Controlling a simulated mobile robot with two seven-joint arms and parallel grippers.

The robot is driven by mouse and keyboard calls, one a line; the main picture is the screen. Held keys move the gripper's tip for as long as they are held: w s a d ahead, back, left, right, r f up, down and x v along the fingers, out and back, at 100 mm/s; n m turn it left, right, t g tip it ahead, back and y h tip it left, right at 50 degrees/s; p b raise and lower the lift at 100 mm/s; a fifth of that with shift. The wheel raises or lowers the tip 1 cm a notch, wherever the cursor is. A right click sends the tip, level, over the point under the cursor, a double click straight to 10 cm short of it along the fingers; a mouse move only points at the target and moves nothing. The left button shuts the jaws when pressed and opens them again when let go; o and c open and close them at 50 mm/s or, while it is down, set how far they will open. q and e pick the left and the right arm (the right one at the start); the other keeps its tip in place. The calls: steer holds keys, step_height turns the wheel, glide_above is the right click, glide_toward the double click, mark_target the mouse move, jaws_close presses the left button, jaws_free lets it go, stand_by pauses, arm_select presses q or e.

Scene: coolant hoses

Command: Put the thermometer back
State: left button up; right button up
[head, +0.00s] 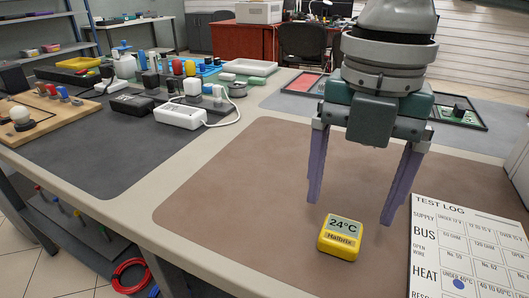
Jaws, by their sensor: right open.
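The thermometer (341,238) is a small yellow block with a grey display reading 24°C. It rests on the brown mat (225,190) near the front of the table. My right gripper (350,212) hangs above the mat with its two purple fingers spread wide and nothing between them. Its fingertips are either side of the thermometer in the picture, seemingly a little above and behind it. My left gripper is not in view.
Chargers (181,115), a white bottle (124,66) and several small parts crowd the dark mat (85,150) at left. Trays (305,83) lie behind my gripper. The brown mat's left part is clear.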

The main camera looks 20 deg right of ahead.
mark_target(344, 223)
step_height(344, 223, up, 9)
steer(key=p, duration=0.2)
steer(key=shift+f, duration=0.15)
steer(key=s+a+r+m+t+y+p, duration=0.1)
steer(key=s+a+r+m+y+p, duration=0.15)
steer(key=a+m+p, duration=0.4)
steer(key=s+a+r+m+t+y+p, duration=0.1)
steer(key=s+a+r+m+t+p, duration=0.15)
steer(key=a+m+p, duration=0.4)
steer(key=s+d+r+m+h+p, duration=0.3)
steer(key=s+d+r+m+p, duration=0.1)
steer(key=s+d+m+p, duration=0.6)
step_height(344, 223, up, 37)
steer(key=w+d+m+p, duration=0.1)
steer(key=w+p, duration=0.1)
steer(key=p, duration=3.4)
steer(key=shift+p, duration=0.4)
steer(key=shift+d, duration=0.1)
